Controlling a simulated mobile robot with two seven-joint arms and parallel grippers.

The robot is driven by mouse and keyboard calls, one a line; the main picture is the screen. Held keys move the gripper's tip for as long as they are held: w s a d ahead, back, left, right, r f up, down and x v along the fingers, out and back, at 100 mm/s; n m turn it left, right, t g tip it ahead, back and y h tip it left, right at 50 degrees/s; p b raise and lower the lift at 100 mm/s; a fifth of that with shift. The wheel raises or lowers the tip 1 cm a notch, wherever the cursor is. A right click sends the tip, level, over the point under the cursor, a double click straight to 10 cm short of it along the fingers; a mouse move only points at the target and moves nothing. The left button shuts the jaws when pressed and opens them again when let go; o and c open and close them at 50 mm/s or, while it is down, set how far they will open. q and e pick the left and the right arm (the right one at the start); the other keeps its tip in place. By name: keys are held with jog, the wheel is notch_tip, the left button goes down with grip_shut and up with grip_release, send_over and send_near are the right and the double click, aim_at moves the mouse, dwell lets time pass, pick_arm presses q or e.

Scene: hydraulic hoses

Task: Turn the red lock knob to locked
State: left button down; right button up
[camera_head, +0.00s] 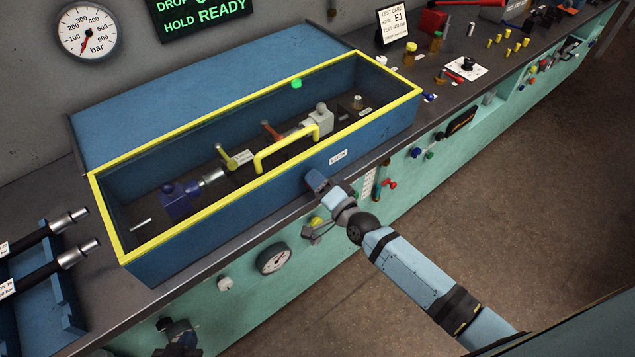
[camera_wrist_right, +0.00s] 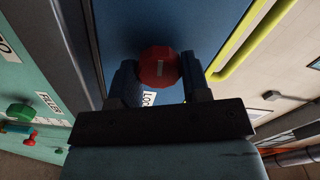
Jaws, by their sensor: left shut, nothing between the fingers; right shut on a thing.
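The red lock knob (camera_wrist_right: 158,66) is on the blue front wall of the long test box (camera_head: 230,224). My right gripper (camera_head: 313,180) is at that wall, just left of the "LOCK" label (camera_head: 338,157), and hides the knob in the head view. In the right wrist view its two fingers close on the knob from both sides. My left gripper (camera_head: 172,332) is low at the bottom left, in front of the bench, shut and away from the knob.
The box has a yellow-rimmed clear lid with a yellow handle (camera_head: 288,148). Hose fittings lie inside. A gauge (camera_head: 273,259) and several small knobs are on the bench front below. A blue rack with hoses (camera_head: 62,262) stands left. The floor at right is clear.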

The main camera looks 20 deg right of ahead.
jog(key=shift+m, duration=0.9)
jog(key=o, duration=0.9)
jog(key=shift+o, duration=0.2)
jog(key=b+v, duration=0.2)
jog(key=v, duration=1.2)
